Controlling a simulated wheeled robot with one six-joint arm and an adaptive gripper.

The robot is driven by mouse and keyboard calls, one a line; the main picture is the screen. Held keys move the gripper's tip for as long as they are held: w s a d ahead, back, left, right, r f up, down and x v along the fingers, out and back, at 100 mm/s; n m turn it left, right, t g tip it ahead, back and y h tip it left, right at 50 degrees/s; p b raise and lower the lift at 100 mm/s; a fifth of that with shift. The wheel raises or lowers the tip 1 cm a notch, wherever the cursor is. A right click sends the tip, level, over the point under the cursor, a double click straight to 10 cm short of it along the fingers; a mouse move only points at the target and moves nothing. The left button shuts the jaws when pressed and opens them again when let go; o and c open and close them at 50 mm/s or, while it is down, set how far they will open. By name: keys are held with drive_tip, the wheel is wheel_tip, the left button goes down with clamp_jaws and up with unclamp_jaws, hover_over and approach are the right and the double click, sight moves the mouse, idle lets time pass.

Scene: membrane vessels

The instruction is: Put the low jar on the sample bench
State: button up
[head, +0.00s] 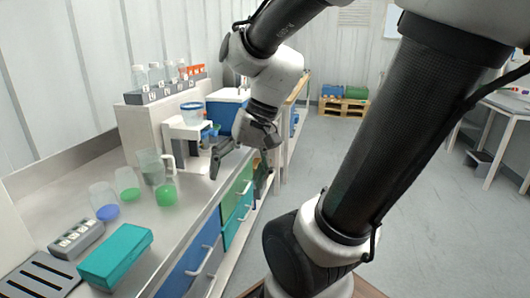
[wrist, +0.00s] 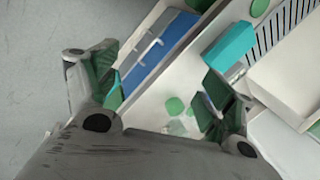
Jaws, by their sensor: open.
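My gripper (head: 222,155) is open and empty above the front edge of the steel bench (head: 190,200). In the wrist view its fingers (wrist: 160,95) are spread wide. A low, wide clear jar with a blue rim (head: 191,112) sits on a white stand behind the gripper. Several clear vessels stand on the bench left of the gripper: a blue-bottomed one (head: 106,212), a green-bottomed one (head: 128,184) and a green-filled one with a handle (head: 166,190). Green vessel shapes (wrist: 175,107) show between the fingers in the wrist view. I cannot tell which surface is the sample bench.
A teal box (head: 115,256), a grey block (head: 76,238) and a slotted dark rack (head: 40,278) occupy the bench's near end. A bottle rack (head: 165,90) stands on a raised shelf behind. A blue-and-white box (head: 228,108) is beyond the stand. A white table (head: 505,105) stands far right across open floor.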

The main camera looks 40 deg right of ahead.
drive_tip(key=s+d+r+n+t+h, duration=0.2)
drive_tip(key=s+d+r+n+h, duration=0.1)
drive_tip(key=d+r+n, duration=0.1)
drive_tip(key=shift+d+r+n+h, duration=0.2)
drive_tip(key=shift+d+n+h, duration=0.1)
drive_tip(key=shift+d+n, duration=0.4)
drive_tip(key=shift+d, duration=0.1)
idle(0.5)
